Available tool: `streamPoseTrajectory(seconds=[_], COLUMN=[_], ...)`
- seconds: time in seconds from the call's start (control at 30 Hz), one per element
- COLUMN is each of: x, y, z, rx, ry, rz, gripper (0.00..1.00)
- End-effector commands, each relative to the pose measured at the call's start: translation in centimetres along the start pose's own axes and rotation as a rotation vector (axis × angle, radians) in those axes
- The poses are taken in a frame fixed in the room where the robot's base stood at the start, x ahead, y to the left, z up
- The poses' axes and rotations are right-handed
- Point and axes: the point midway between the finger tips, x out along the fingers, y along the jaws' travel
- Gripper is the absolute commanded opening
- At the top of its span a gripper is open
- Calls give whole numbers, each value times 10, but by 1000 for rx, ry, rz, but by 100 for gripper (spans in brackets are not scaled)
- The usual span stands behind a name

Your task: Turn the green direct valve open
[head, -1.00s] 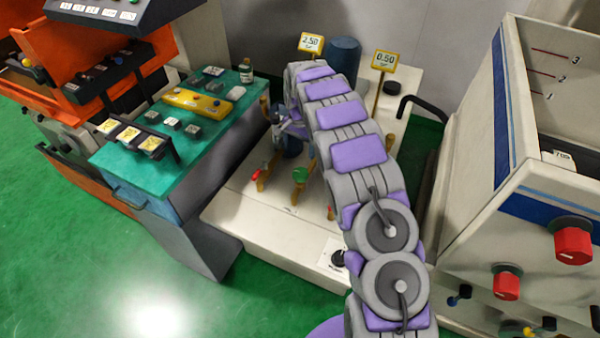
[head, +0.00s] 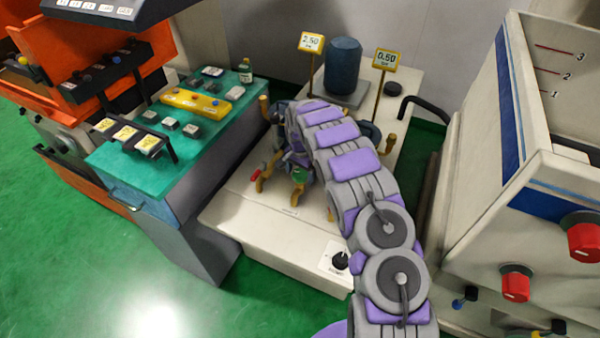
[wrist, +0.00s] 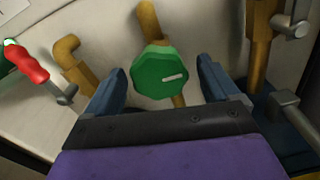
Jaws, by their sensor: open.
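The green valve (wrist: 158,70) is an eight-sided knob with a white bar mark, set on a brass pipe. In the head view the green valve (head: 300,174) shows at the front of the white pump base, partly beside my arm. My gripper (wrist: 160,85) is open, with one blue finger on each side of the green knob in the wrist view. The knob lies between or just beyond the fingertips, with gaps visible on both sides. My gripper's fingers are hard to make out in the head view.
A red-handled lever (wrist: 28,62) stands left of the knob on a brass pipe. More brass piping with a metal lever (wrist: 290,28) is close on the right. Yellow gauges reading 2.50 (head: 311,42) and 0.50 (head: 386,61) rise behind. A black knob (head: 340,260) sits in front.

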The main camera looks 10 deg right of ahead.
Motion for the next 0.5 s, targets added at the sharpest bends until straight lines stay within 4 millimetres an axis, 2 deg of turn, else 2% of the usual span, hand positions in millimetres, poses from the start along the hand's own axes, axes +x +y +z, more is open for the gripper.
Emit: streamPoseTrajectory(seconds=[0.07, 0.5], x=[0, 0], y=[0, 0], z=[0, 0], rx=[0, 0], ry=[0, -1], rz=[0, 0], gripper=[85, 43])
